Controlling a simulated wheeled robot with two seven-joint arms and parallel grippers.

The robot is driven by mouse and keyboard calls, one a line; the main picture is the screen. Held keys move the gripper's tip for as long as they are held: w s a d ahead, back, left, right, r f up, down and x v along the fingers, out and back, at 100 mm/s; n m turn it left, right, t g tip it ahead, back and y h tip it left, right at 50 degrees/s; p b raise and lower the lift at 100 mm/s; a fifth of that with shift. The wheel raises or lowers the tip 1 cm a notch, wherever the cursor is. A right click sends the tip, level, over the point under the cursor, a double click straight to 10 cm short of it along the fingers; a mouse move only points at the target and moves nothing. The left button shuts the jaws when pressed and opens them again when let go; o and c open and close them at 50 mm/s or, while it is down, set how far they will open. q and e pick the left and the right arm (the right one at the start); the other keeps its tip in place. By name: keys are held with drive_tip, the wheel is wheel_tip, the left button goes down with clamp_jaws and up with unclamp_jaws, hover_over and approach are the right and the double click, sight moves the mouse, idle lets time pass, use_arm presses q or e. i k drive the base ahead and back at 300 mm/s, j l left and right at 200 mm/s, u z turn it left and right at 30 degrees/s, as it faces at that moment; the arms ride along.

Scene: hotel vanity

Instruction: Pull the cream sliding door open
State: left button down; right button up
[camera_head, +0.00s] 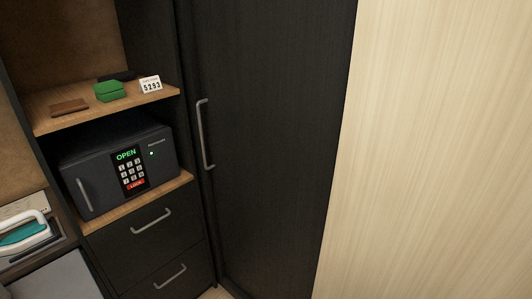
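A cream, wood-grained panel (440,150), which looks like the cream sliding door, fills the right side of the head view. No handle shows on its visible part. Its left edge meets or overlaps a dark door panel (270,140) with a vertical metal bar handle (204,135) near its left side. I cannot tell from this view how far the cream door stands open. Neither of my grippers is in view.
Left of the dark door are shelves. A safe (95,172) reading OPEN sits on the lower one. A green item (109,92) and a number card (151,85) stand on the upper shelf (60,121). Drawers (150,235) are below. An iron (25,232) lies at far left.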

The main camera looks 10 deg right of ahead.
sight(431, 198)
drive_tip(key=z, duration=1.8)
